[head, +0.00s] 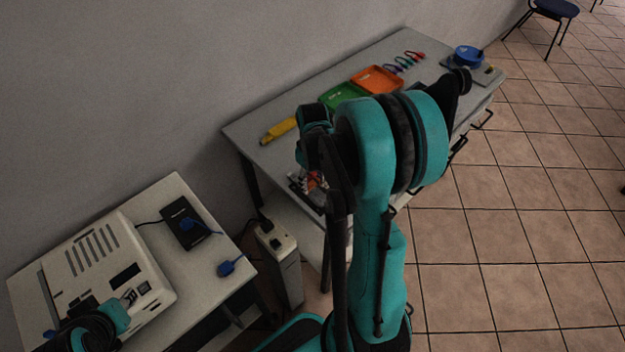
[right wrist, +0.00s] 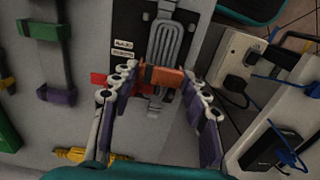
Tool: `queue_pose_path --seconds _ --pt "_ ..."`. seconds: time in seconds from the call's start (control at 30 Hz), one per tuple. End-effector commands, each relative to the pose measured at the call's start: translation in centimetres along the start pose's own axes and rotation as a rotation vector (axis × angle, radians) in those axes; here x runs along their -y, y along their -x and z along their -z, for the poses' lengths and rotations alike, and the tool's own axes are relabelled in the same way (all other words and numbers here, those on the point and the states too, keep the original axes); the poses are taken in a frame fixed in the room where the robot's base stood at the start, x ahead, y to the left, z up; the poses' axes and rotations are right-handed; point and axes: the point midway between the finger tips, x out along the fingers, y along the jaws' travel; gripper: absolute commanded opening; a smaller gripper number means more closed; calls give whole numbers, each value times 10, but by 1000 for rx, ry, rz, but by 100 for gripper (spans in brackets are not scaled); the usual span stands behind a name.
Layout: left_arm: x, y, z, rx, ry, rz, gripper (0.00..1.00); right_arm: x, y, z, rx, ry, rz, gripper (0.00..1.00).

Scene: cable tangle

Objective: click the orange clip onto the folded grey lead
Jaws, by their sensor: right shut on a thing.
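The orange clip (right wrist: 163,76) sits between the fingertips of my right gripper (right wrist: 160,80) in the right wrist view, and the gripper is shut on it. The folded grey lead (right wrist: 167,42) lies in several parallel runs on a black panel. The clip lies across the lead's lower part in this view; whether it is clicked on, I cannot tell. In the head view my right gripper (head: 312,182) is low at the table's near edge, largely hidden by my arm. Part of my left arm's end (head: 100,322) shows at the lower left, its jaws unclear.
The work table (head: 258,132) holds a green tray (head: 343,96), an orange tray (head: 378,79), a yellow item (head: 279,131) and a blue round item (head: 468,56). A pale socket box (head: 278,262) stands between it and the side table (head: 172,197).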

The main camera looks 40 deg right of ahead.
Motion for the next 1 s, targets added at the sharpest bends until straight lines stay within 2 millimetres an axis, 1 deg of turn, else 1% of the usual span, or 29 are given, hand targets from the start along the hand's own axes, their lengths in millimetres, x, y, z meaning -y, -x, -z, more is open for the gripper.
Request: queue_pose_path --seconds 0.27,0.7,1.0 --pt "0 0 0 0 0 0 33 0 0 0 0 0 0 36" --pt "0 -10 -7 0 0 0 33 0 -13 0 0 0 0 36" --pt "0 -10 -7 0 0 0 33 0 -13 0 0 0 0 36"
